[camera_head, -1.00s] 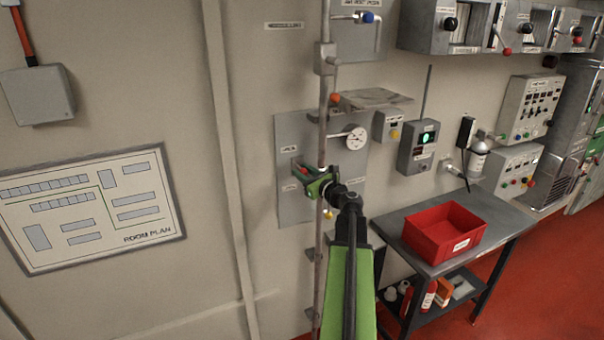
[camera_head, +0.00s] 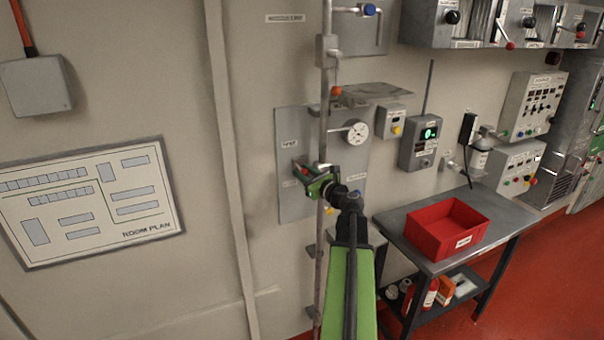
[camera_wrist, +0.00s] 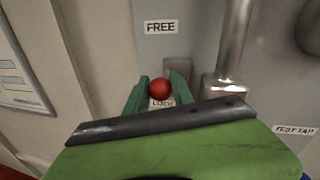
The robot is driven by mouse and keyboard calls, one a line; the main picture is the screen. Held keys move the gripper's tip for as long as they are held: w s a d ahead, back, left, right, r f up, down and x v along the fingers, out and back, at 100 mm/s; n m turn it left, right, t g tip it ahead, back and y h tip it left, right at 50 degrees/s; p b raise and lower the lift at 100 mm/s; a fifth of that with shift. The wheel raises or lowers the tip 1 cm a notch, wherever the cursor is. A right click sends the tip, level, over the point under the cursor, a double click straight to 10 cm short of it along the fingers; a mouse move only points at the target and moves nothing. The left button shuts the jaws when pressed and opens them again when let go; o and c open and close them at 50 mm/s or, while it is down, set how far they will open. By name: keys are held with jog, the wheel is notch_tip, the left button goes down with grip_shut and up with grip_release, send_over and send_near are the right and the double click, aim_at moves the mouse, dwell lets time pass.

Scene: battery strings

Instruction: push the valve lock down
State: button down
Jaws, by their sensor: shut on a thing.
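The valve lock shows in the wrist view as a red ball knob (camera_wrist: 160,88) on a grey plate. A FREE label (camera_wrist: 161,27) is above it and a LOCK label (camera_wrist: 162,103) is just below it, partly covered. My gripper (camera_wrist: 158,92) is shut on the knob, with one green finger on each side. In the head view my gripper (camera_head: 306,176) is at the wall panel (camera_head: 290,125), beside the vertical pipe (camera_head: 323,120). The knob's stem is hidden.
A round gauge (camera_head: 357,132) and a small box (camera_head: 392,126) are to the upper right. A shelf (camera_head: 375,91) juts out above. A table (camera_head: 490,243) with a red bin (camera_head: 470,243) stands at right. A TEST TAP label (camera_wrist: 294,130) is at right in the wrist view.

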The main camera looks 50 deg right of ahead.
jog(key=shift+f, duration=0.8)
jog(key=shift+s+a+r, duration=0.1)
jog(key=shift+r, duration=0.1)
jog(key=c, duration=1.1)
grip_release()
